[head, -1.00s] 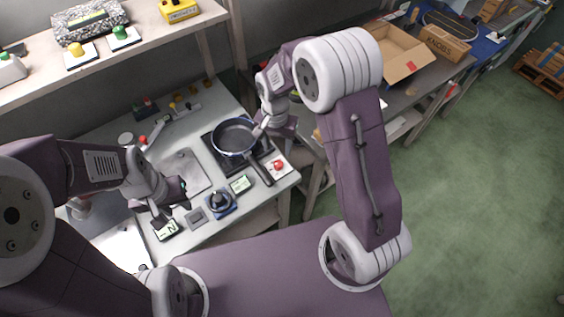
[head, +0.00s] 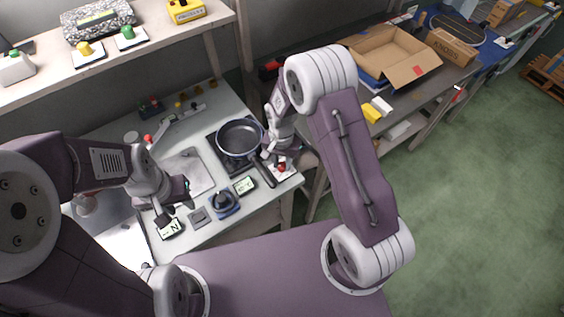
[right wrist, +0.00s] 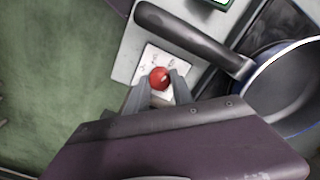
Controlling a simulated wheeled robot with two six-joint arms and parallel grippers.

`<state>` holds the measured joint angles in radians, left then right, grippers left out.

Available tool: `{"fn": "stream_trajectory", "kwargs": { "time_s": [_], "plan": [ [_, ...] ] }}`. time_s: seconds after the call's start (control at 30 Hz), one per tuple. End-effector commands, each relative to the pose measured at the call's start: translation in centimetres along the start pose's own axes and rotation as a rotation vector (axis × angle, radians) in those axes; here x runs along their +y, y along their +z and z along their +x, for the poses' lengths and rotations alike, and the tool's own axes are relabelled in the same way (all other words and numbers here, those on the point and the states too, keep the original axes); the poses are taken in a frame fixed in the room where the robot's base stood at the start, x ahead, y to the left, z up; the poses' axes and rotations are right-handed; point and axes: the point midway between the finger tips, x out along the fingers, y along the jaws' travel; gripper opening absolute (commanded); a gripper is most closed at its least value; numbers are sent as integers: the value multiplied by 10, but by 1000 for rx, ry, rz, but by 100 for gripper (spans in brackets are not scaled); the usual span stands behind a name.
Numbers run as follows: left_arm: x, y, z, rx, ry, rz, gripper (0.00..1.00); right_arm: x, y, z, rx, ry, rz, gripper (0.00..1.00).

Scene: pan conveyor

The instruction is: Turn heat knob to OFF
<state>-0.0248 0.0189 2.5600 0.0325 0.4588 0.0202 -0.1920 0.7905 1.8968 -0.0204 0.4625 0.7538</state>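The heat knob (head: 281,168) is a small red knob on a white marked plate at the right front corner of the bench. It also shows in the right wrist view (right wrist: 159,77), on its white plate (right wrist: 160,60). My right gripper (right wrist: 160,88) is open, with one finger on each side of the knob and the tips close to it. I cannot tell whether they touch it. In the head view the right gripper (head: 284,158) partly covers the plate. My left gripper (head: 176,204) is open and empty above the bench's left part, away from the knob.
A dark frying pan (head: 238,136) sits on the burner beside the knob, and its handle (head: 264,172) reaches close to the plate. A blue-based device (head: 223,202) and a small display (head: 244,186) stand nearby. Green floor lies right of the bench.

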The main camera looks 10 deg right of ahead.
Motion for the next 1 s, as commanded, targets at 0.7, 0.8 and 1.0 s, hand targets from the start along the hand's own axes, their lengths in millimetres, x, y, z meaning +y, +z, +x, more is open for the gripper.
{"fn": "stream_trajectory", "kwargs": {
  "time_s": [0.7,0.8,1.0],
  "plan": [
    [0,-1,-10,0,0,0,36,0,0,-2,4,0,-332,0],
    [0,-1,-12,0,0,0,36,0,0,-2,5,0,-427,0],
    [0,-2,-16,0,0,0,36,0,0,-2,7,0,-615,0]
  ]
}}
